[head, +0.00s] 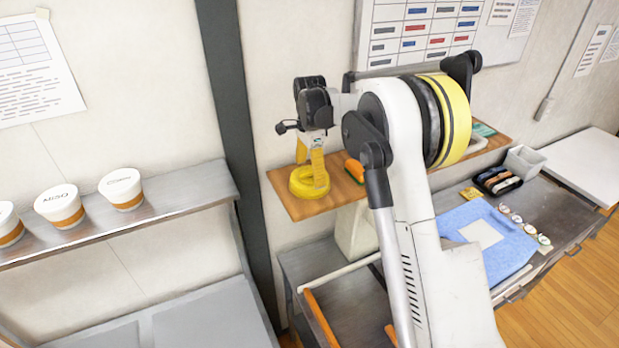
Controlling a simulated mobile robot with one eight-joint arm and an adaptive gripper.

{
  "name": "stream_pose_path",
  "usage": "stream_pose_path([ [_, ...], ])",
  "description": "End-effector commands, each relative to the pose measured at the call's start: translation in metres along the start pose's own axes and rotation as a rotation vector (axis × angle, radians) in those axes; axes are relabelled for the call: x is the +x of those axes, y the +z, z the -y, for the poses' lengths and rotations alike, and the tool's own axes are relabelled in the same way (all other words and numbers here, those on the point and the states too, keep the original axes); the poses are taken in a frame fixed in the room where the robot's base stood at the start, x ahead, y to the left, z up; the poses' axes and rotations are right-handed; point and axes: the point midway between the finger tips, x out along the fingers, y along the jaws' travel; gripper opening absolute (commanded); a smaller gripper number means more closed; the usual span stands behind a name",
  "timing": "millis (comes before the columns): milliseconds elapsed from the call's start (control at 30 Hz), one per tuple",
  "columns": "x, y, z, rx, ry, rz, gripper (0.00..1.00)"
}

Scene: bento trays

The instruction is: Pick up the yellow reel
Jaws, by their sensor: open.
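The yellow reel (309,183) is a round, ring-like yellow thing lying on the wooden shelf (294,206), near its left end. My gripper (312,150) is just above the reel, pointing down, and is open. A yellow strip-like part (318,166) stands between the gripper and the reel; I cannot tell whether it belongs to the gripper or to the reel. I also cannot tell whether the fingers touch the reel. My arm hides the middle of the shelf.
An orange and green thing (354,169) lies on the shelf right of the reel. A grey shelf (165,193) with white cups (121,187) is at left.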

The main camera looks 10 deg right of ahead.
Motion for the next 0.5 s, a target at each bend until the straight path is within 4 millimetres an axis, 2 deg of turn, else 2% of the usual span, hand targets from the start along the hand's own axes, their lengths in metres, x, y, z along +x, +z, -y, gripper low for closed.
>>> stream_pose_path([
  [167,0.018,0.0,0.0,0.0,0.0,0.0,0.94],
  [367,0.02,0.001,0.0,0.0,0.0,0.0,0.94],
  [400,0.02,0.001,0.0,0.0,0.0,0.0,0.91],
  [467,0.02,0.001,0.0,0.0,0.0,0.0,0.73],
  [500,0.02,0.001,0.0,0.0,0.0,0.0,0.6],
])
